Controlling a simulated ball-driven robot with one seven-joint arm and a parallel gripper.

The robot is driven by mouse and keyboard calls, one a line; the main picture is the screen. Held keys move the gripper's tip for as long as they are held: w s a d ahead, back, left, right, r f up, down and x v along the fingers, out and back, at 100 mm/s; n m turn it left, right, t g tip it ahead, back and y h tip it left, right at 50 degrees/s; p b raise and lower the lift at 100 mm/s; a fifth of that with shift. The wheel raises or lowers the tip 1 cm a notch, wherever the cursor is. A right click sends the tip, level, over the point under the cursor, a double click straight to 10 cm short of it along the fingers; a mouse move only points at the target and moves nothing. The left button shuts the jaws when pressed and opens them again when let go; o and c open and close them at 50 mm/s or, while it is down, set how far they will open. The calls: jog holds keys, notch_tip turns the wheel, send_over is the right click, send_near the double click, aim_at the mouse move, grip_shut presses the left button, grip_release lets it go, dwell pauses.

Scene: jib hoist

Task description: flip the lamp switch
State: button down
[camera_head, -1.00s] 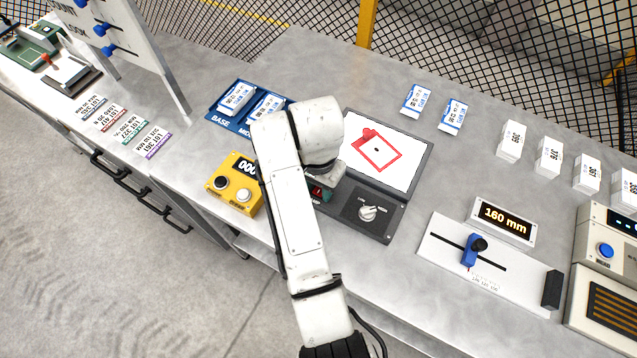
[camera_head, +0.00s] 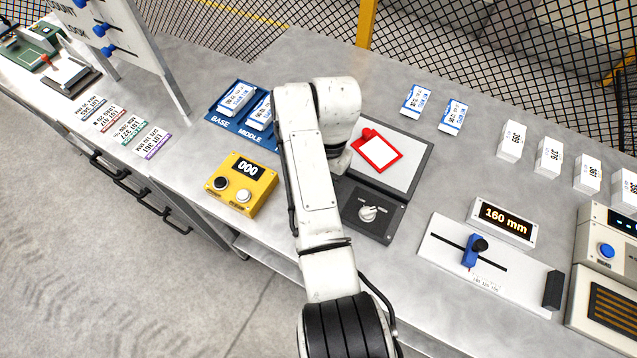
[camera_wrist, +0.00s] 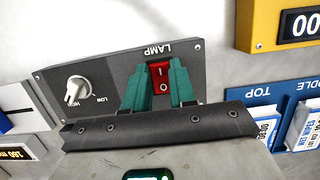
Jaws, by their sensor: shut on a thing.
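The lamp switch (camera_wrist: 161,77) is a small red rocker marked I and O, set in a dark panel (camera_wrist: 205,58) labelled LAMP. In the wrist view, my gripper (camera_wrist: 160,80) has its green fingers on either side of the rocker, shut on it. In the head view, my arm hides the switch and my fingertips. The lamp panel (camera_head: 377,212) with its knob shows to the right of my arm. Behind it, the light plate (camera_head: 408,150) looks grey and unlit, with a red frame (camera_head: 366,137) around a white card on it.
A yellow counter box (camera_head: 241,184) reading 000 stands left of my arm, with a blue tray (camera_head: 219,121) of white boxes behind it. A slider gauge (camera_head: 440,238) and its 160 mm display (camera_head: 503,221) are on the right. The bench between is mostly clear.

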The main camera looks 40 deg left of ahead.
dwell(0.3)
jog(key=c, duration=0.9)
grip_release()
jog(key=shift+r, duration=0.1)
jog(key=shift+v, duration=2.3)
jog(key=shift+w+a+r, duration=0.15)
jog(key=shift+r, duration=0.3)
jog(key=shift+v, duration=2.5)
jog(key=shift+w, duration=0.1)
